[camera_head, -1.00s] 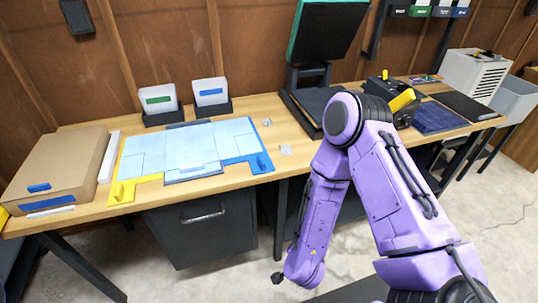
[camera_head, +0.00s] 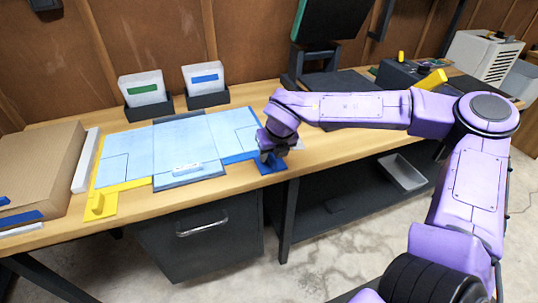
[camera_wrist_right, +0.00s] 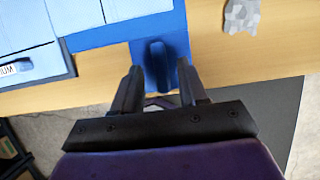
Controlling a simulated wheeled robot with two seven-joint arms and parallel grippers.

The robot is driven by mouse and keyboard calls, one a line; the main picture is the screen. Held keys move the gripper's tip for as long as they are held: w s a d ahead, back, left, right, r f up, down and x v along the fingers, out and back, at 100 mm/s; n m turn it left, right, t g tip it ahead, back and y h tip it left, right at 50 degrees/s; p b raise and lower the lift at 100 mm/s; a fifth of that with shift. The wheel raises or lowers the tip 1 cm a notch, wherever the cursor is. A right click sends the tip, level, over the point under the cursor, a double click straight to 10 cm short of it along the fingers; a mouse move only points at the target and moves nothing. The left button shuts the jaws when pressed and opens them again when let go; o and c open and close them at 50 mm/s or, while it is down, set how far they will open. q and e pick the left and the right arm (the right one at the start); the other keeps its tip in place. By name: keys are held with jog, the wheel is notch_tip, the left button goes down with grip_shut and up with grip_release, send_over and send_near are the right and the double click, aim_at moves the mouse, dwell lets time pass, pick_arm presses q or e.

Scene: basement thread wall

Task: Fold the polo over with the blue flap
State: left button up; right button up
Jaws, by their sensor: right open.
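The light blue polo (camera_head: 185,148) lies spread flat on a folding board on the wooden table. The board has a yellow flap (camera_head: 103,205) at the left, a grey middle panel (camera_head: 190,178) and a blue flap (camera_head: 272,168) at the right, all lying flat. My right gripper (camera_head: 270,155) is above the blue flap's tab at the table's front edge. In the right wrist view the open fingers (camera_wrist_right: 160,85) point at the blue upright handle (camera_wrist_right: 156,62) on that tab, which lies between the fingertips. My left gripper is out of view.
A cardboard box (camera_head: 38,170) stands left of the board. Two card holders, one with a green label (camera_head: 143,90) and one with a blue label (camera_head: 206,80), stand behind it. A crumpled grey piece (camera_wrist_right: 241,16) lies right of the blue flap.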

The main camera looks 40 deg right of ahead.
jog(key=shift+w+d+f, duration=0.1)
jog(key=shift+w+f, duration=0.1)
jog(key=shift+f, duration=0.45)
grip_shut()
